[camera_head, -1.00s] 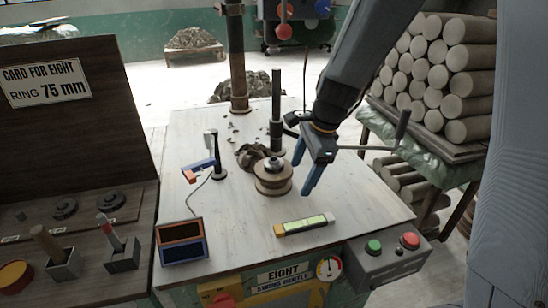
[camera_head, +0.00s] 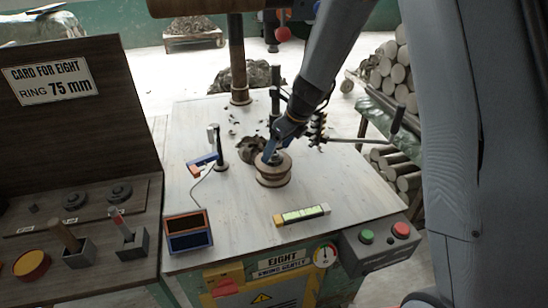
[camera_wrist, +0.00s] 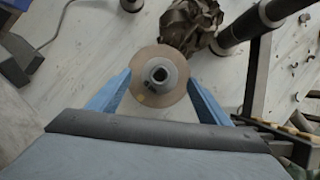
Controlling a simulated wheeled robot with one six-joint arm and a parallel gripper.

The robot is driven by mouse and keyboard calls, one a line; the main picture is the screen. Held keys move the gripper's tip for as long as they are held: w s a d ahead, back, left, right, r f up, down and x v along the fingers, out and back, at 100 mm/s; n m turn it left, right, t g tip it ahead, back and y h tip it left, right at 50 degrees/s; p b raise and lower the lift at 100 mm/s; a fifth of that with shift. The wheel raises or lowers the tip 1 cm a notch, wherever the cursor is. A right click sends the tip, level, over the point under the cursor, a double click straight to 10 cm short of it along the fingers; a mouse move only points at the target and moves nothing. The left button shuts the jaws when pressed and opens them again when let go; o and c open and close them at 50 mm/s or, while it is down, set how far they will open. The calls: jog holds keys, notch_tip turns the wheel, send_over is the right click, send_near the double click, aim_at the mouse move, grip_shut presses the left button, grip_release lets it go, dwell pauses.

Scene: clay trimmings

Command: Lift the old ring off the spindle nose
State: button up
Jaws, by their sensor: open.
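The spindle nose (camera_wrist: 160,75) stands upright on the bench, a grey hub with a dark central hole. The old ring (camera_wrist: 150,58) is a tan disc around it; in the head view the ring (camera_head: 275,178) shows on a stacked, spool-like base. My gripper (camera_wrist: 158,88) is open above the ring, with one blue finger on each side of it in the wrist view. In the head view my gripper (camera_head: 270,152) covers part of the spindle top. I cannot tell whether the fingers touch the ring or how low they are.
A dark post (camera_head: 275,103) and a lever (camera_head: 365,139) stand close to my arm. A gauge on a stand (camera_head: 221,150) is at left, and a level (camera_head: 302,215) lies in front.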

jog(key=shift+x, duration=1.2)
jog(key=c, duration=1.5)
jog(key=shift+o, duration=0.2)
jog(key=shift+r, duration=0.1)
